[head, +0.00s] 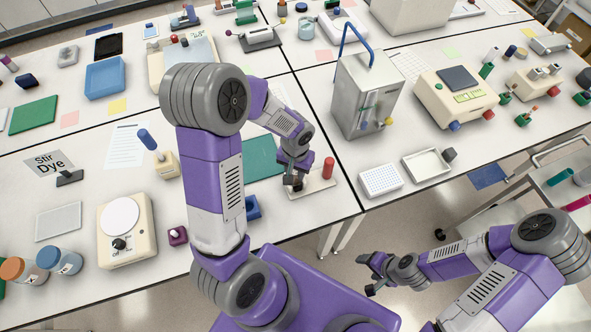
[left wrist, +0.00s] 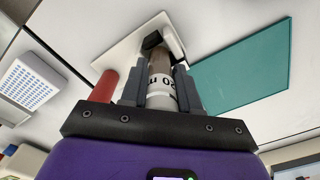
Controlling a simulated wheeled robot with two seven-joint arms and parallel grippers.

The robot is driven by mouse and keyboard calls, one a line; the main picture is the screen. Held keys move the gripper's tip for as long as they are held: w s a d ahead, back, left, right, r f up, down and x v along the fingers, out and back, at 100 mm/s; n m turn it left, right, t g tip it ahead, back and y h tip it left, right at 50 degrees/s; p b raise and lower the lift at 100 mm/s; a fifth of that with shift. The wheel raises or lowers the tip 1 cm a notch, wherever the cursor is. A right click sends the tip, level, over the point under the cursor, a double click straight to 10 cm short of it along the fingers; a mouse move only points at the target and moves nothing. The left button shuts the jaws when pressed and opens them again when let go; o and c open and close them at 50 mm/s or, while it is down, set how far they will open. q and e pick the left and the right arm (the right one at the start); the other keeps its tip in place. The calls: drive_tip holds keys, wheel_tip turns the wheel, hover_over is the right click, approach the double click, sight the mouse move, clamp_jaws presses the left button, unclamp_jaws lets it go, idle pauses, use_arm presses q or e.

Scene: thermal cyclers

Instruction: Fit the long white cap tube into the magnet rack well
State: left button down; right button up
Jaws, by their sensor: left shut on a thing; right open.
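My left gripper (head: 293,182) is low over a white plate (head: 318,186) near the front edge of the middle table. In the left wrist view it is shut on a greyish-brown tube (left wrist: 162,72) with a white band and dark lettering. The tube's far end is at a small black block (left wrist: 152,40) on the white plate (left wrist: 130,48); I cannot tell whether it sits inside. No white cap is visible. A red cylinder (head: 328,168) stands on the plate beside the gripper. My right gripper (head: 374,274) is open and empty, off the table.
A teal mat (head: 263,157) lies behind the plate, left of the gripper. A white well plate (head: 380,180) and a shallow white tray (head: 427,164) lie to the right. A metal box with a blue handle (head: 362,95) stands behind them.

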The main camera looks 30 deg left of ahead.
use_arm(q)
drive_tip(key=shift+f+b, duration=1.1)
drive_tip(key=shift+f, duration=0.1)
drive_tip(key=c, duration=0.8)
unclamp_jaws()
drive_tip(key=shift+o, duration=0.2)
drive_tip(key=shift+r, duration=0.1)
wheel_tip(320, 180, up, 8)
drive_tip(key=shift+f+p, duration=0.25)
drive_tip(key=shift+p, duration=0.2)
drive_tip(key=shift+c, duration=0.3)
